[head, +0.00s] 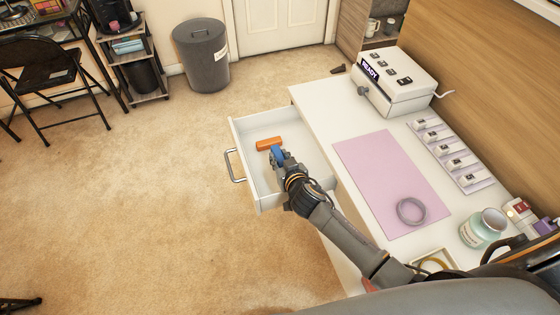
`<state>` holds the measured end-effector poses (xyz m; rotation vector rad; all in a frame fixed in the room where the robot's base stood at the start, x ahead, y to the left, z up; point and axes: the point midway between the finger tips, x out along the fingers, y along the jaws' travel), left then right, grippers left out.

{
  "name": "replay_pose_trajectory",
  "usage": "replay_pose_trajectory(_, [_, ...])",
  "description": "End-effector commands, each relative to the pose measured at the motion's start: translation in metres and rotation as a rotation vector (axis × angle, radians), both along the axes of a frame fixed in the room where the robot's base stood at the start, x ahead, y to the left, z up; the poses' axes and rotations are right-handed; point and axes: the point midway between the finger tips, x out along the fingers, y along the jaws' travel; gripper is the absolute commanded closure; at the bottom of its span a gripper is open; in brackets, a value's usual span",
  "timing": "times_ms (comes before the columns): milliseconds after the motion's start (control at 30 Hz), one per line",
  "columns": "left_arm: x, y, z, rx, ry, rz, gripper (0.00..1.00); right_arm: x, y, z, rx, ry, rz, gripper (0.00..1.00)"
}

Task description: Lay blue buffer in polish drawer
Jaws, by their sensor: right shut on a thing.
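The white drawer (237,136) stands pulled out from the left side of the white table, with a metal handle on its front. An orange block (268,144) lies inside it toward the far side. My right gripper (278,157) is over the drawer and shut on the blue buffer (276,152), just on the near side of the orange block. The gripper hides part of the buffer, and I cannot tell whether the buffer touches the drawer floor. My left gripper is not in view.
On the table are a pink mat (380,170) with a grey ring (410,210), a white box labelled READY (395,85), a rack of small bottles (450,155) and a jar (483,228). A grey bin (202,58) stands on the open carpet.

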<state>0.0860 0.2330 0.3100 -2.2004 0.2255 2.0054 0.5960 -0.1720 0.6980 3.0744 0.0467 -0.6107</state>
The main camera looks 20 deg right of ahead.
Motion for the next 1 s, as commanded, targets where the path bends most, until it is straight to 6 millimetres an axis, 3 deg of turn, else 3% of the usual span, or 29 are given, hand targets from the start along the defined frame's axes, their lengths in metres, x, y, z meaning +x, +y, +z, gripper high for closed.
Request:
replay_pose_trajectory(100, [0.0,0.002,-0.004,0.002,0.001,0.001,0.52,0.0,0.0,-0.011,0.0,0.0,0.0,0.91])
replay_pose_trajectory(867, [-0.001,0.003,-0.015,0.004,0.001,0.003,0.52,-0.003,0.0,-0.028,-0.001,0.01,-0.001,0.91])
replay_pose_trajectory(900, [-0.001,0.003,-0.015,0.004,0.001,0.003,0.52,-0.003,0.0,-0.029,-0.001,0.012,-0.002,0.69])
replay_pose_trajectory(1000, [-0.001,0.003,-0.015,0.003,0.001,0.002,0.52,-0.004,0.0,-0.03,0.0,0.014,-0.002,0.52])
